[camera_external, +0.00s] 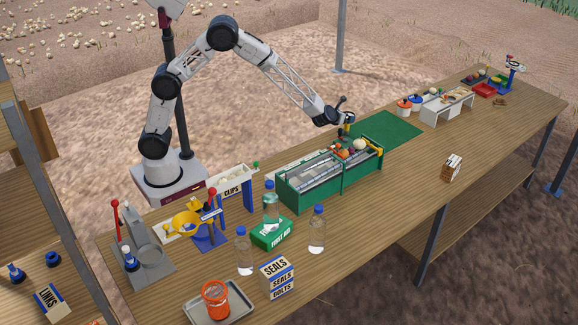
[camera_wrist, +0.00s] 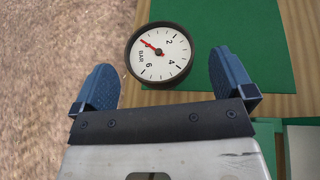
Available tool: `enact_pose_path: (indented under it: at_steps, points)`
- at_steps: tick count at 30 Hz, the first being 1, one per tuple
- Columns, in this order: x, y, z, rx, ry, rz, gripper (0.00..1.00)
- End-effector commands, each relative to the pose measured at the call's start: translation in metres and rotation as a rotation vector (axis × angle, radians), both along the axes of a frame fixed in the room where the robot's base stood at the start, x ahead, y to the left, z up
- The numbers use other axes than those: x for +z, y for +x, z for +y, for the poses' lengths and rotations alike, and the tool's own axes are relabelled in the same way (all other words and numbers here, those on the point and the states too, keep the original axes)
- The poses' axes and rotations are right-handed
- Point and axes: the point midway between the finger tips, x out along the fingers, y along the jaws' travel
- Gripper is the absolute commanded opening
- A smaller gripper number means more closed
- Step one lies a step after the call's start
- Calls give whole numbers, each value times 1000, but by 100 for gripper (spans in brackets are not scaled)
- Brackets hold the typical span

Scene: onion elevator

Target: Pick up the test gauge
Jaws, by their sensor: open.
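The test gauge (camera_wrist: 166,62) is a round dial with a white face, dark rim, red needle and the marking BAR. In the wrist view it lies ahead of and partly between the blue fingers of my gripper (camera_wrist: 162,72). The fingers are wide apart, with visible space on both sides of the gauge, and neither appears to touch it. In the external view my gripper (camera_external: 344,119) is low over the back edge of the table, just behind the green box. The gauge is too small or hidden to make out clearly there.
The green box (camera_external: 297,197) with vegetables stands close in front of my gripper. A green mat (camera_external: 388,132) lies to its right. The table's right front is mostly clear.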

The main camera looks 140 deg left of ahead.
Motion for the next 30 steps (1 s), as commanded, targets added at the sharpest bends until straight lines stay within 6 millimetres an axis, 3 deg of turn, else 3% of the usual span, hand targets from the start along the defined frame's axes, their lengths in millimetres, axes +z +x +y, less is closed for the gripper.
enact_pose_path:
  at_steps: [12, 30]
  points:
    - [-14, -7, 31, 0, -1, 1, 100]
    - [-14, -6, 32, -1, 0, 1, 100]
